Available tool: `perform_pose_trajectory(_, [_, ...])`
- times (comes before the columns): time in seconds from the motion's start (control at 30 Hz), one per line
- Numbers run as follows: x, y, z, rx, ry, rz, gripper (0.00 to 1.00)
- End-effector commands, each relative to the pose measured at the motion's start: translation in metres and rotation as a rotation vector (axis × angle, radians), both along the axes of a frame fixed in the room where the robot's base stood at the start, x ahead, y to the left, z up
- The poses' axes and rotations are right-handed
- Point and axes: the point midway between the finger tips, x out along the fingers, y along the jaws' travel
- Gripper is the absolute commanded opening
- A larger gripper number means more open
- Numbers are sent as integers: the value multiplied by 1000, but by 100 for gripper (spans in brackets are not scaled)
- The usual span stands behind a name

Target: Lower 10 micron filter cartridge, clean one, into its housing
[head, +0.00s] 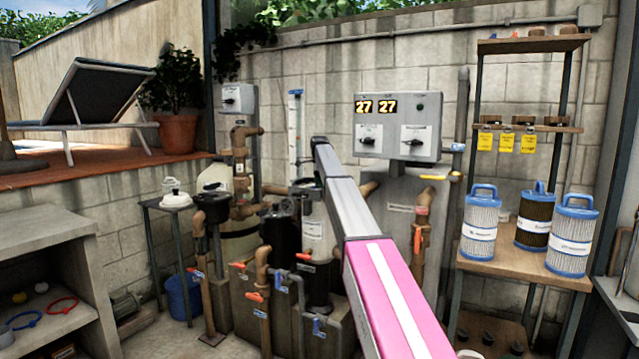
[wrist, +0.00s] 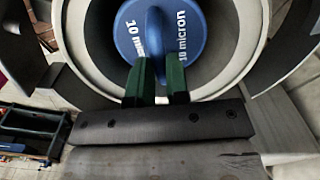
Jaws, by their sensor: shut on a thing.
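In the wrist view my gripper (wrist: 157,80) has its two green fingers closed on the upright handle of a blue cap (wrist: 190,50) marked "10 micron", the top of the filter cartridge. The cap sits inside the round pale rim of the housing (wrist: 87,65), with a gap around it. The cartridge body below the cap is hidden, and I cannot tell how deep it is. In the head view my pink and grey arm reaches to a pale upright cylinder (head: 315,235) with a label among the pipes. My gripper's fingers cannot be made out there.
Two white cartridges (head: 480,225) (head: 572,240) and a dark, dirty one (head: 534,218) stand on the shelf (head: 500,262) at right. Brown pipes and valves (head: 262,275) crowd the housing. A control box (head: 398,125) hangs behind. A concrete bench (head: 50,245) stands at left.

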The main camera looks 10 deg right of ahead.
Motion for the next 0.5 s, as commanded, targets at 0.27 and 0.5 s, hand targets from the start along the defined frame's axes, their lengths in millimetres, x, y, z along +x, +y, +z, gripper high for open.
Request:
perform_pose_trajectory(0.27, [0, 0, -6, 0, 0, 0, 0])
perform_pose_trajectory(0.5, [0, 0, -10, 0, 0, 0, 0])
